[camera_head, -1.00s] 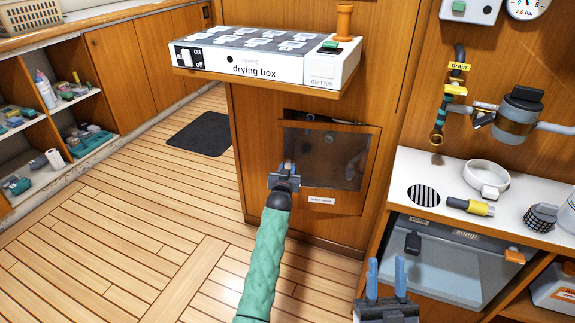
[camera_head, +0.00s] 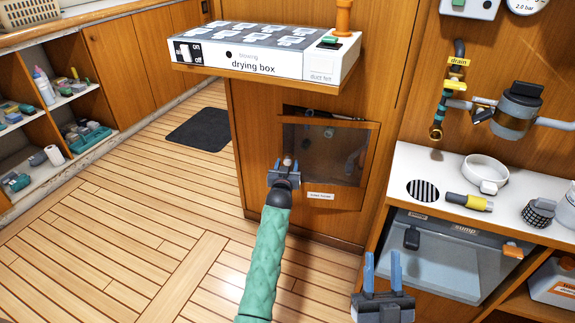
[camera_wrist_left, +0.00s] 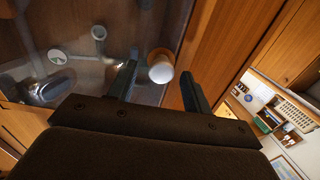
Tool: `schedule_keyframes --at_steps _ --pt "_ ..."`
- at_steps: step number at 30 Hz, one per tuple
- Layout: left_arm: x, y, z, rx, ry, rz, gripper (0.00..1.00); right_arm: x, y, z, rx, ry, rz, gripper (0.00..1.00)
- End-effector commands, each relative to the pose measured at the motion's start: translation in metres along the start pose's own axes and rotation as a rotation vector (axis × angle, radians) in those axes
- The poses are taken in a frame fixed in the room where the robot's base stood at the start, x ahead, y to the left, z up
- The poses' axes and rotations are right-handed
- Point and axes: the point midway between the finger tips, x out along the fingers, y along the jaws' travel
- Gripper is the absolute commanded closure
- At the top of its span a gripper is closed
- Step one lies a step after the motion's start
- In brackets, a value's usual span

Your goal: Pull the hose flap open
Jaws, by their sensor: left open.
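The hose flap (camera_head: 325,160) is a dark see-through panel in a wooden frame, low on the wooden cabinet below the drying box. A dark gap shows along its top edge, and it seems to stand slightly out from the cabinet. My left gripper (camera_head: 285,167) is open at the flap's left side, around a small pale knob (camera_head: 288,161). In the left wrist view the white knob (camera_wrist_left: 161,70) sits between the two fingers (camera_wrist_left: 160,80), with no clear contact. My right gripper (camera_head: 382,258), with blue fingers apart, is empty at the lower right, away from the flap.
The drying box (camera_head: 260,62) stands on a ledge above the flap. A white counter (camera_head: 415,165) with a white ring and a yellow-ended cylinder is to the right, with a grey sump bin (camera_head: 440,260) below. Wooden floor on the left is clear apart from a dark mat (camera_head: 202,129).

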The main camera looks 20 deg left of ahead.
Motion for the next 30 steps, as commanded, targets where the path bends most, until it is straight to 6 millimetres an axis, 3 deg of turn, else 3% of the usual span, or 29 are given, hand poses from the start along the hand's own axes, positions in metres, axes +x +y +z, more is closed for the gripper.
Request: schedule_keyframes --at_steps 2,6,15,29,30 --pt "-0.009 0.0 0.0 -0.001 -0.001 0.0 0.5 -0.002 0.001 0.007 0.003 -0.028 0.003 0.64" --pt "-0.027 0.001 0.0 -0.001 -0.001 0.001 0.5 -0.021 0.002 0.041 0.009 -0.149 0.014 0.64" --pt "-0.061 0.001 0.0 0.0 -0.001 0.001 0.5 -0.044 0.003 0.08 0.021 -0.3 0.022 0.64" --pt "-0.071 0.001 0.0 0.0 0.0 0.001 0.5 -0.052 0.003 0.092 0.026 -0.346 0.025 0.64" --pt "-0.071 0.001 0.0 0.0 0.0 0.001 0.54 -0.052 0.003 0.092 0.026 -0.346 0.025 0.64"
